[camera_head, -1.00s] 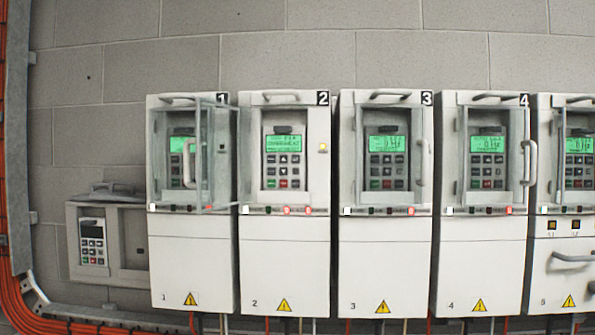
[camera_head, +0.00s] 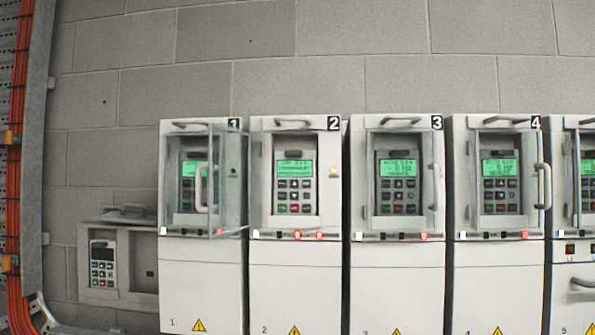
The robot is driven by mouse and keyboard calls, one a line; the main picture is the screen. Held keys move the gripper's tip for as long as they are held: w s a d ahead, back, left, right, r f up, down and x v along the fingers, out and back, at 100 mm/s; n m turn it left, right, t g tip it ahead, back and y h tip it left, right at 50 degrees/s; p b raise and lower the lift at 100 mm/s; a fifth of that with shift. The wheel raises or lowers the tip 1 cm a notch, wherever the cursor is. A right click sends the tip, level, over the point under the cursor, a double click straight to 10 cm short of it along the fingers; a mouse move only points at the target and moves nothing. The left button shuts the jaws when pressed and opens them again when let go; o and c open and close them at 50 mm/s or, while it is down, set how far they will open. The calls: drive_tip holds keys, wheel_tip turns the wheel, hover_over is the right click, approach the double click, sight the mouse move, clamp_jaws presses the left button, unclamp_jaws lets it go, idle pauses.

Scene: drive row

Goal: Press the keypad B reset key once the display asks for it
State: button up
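A row of numbered white drive cabinets stands against the wall, each with a keypad and a lit green display. The keypads of drive 1 (camera_head: 188,190), drive 2 (camera_head: 294,196), drive 3 (camera_head: 398,196) and drive 4 (camera_head: 500,195) show. A smaller keypad with a dark display (camera_head: 103,263) sits in a low grey box at the left. No letter B is readable on any keypad, so I cannot tell which one is keypad B. The display text, as on the drive 2 display (camera_head: 294,168), is too small to read surely. My gripper is out of view.
Drive 1's clear door (camera_head: 228,182) stands partly open, sticking outward. Drive 2's keypad looks uncovered, with a yellow lamp (camera_head: 333,172) beside it. Handles stand out at drive 3 (camera_head: 434,187) and drive 4 (camera_head: 544,186). Orange cables (camera_head: 18,150) run down the left edge.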

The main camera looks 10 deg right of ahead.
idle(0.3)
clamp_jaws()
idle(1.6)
